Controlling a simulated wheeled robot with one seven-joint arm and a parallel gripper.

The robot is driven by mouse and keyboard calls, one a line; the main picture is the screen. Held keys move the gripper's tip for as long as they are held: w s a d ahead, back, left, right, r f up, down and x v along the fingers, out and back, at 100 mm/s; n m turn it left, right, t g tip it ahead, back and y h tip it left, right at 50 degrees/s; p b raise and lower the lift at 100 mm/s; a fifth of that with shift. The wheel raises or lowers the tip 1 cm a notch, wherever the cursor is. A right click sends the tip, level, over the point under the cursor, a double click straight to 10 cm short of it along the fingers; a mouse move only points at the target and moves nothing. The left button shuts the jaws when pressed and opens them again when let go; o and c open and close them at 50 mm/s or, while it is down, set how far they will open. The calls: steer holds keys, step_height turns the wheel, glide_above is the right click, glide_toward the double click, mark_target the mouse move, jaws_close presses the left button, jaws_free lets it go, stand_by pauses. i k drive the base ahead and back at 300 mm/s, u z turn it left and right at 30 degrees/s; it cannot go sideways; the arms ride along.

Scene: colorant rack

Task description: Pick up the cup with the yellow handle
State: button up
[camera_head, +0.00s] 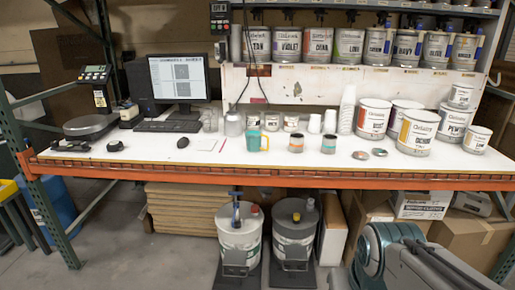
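A teal cup (253,141) stands upright on the white workbench top (215,165), near the middle of the bench. Its handle sticks out to the right and looks yellowish, though it is small in this view. It stands in front of a row of small labelled cans (272,122). My gripper is not in view, and nothing is seen touching the cup.
Two small cans (297,142) (328,144) stand right of the cup; a mouse (183,142) lies left. Large paint cans (374,118) and stacked white cups (347,108) stand farther right. An orange beam (270,181) edges the bench. The top before the cup is clear.

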mark_target(253, 135)
steer(key=u, duration=1.2)
steer(key=i, duration=2)
steer(key=z, duration=1.45)
steer(key=i, duration=0.45)
steer(key=z, duration=0.35)
